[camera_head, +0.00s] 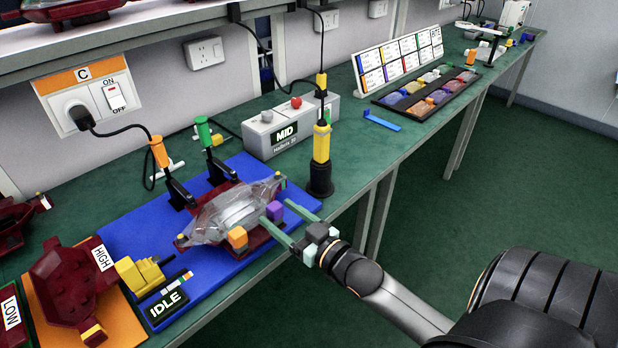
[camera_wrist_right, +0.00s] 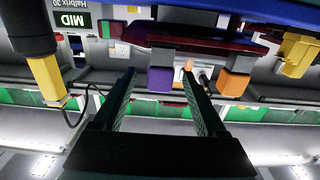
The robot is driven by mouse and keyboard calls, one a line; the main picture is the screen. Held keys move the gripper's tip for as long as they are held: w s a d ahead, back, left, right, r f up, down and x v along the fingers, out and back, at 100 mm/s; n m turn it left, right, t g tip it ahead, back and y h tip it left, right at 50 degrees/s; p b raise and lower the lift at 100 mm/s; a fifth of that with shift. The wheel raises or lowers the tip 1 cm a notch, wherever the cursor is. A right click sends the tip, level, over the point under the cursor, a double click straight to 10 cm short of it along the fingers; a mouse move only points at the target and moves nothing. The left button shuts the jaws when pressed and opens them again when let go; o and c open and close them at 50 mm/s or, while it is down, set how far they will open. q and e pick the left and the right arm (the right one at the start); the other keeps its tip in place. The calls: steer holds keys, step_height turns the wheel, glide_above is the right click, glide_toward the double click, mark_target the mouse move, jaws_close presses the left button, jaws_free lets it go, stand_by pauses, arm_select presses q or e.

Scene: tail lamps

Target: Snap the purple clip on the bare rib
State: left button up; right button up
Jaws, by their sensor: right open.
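The purple clip (camera_head: 275,212) sits at the near edge of a tail lamp with a clear lens (camera_head: 232,211) and dark red base. It also shows in the right wrist view (camera_wrist_right: 160,80), hanging below the dark red base in that inverted picture. My right gripper (camera_head: 278,211) is open, its two pale green fingers reaching to either side of the purple clip. In the wrist view the clip appears between the fingertips (camera_wrist_right: 159,74); I cannot tell whether they touch it. An orange clip (camera_head: 238,238) sits to its left. A bare rib is not distinguishable. My left gripper is not in view.
The lamp lies on a blue mat (camera_head: 140,225). Around it stand an orange-handled tool (camera_head: 159,152), a green-handled tool (camera_head: 203,132), a black and yellow post (camera_head: 321,150) and a yellow connector (camera_head: 138,273). A grey MID box (camera_head: 290,125) is behind.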

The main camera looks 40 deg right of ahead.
steer(key=s, duration=1)
steer(key=shift+d, duration=0.4)
